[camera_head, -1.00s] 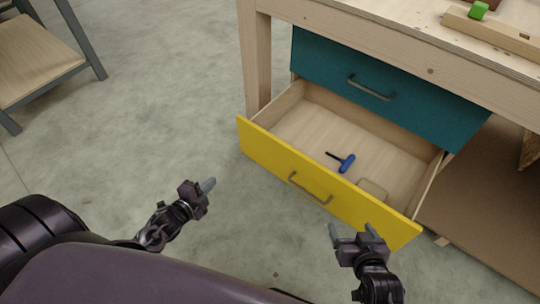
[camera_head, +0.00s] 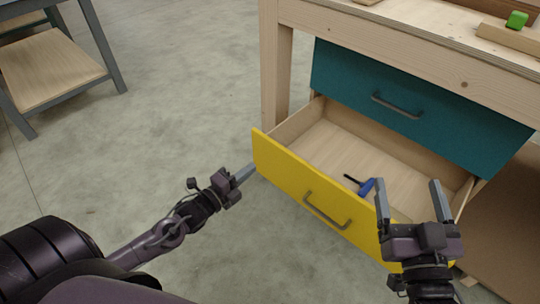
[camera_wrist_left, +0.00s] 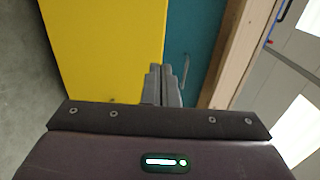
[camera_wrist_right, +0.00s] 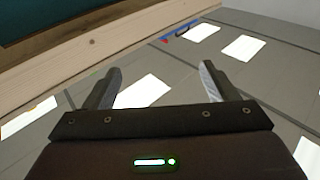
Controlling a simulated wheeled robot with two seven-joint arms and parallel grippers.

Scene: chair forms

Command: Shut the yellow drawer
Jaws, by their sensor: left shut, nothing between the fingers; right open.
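The yellow drawer (camera_head: 285,174) stands pulled out below a teal drawer, its wooden inside showing. Its metal handle (camera_head: 327,211) is on the front. My left gripper (camera_head: 248,170) is shut and empty, its tips close to the left end of the yellow front; I cannot tell whether they touch. In the left wrist view the yellow front (camera_wrist_left: 100,45) fills the area left of the fingers. My right gripper (camera_head: 410,186) is open and empty, in front of the drawer's right part, hiding that end. It also shows open in the right wrist view (camera_wrist_right: 162,78).
A blue-handled tool (camera_head: 366,187) lies inside the yellow drawer. The teal drawer (camera_head: 350,85) above is shut under the wooden workbench (camera_head: 400,40). A green block (camera_head: 517,19) is on the bench. A metal-framed shelf table (camera_head: 50,70) stands at the left. The floor between is clear.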

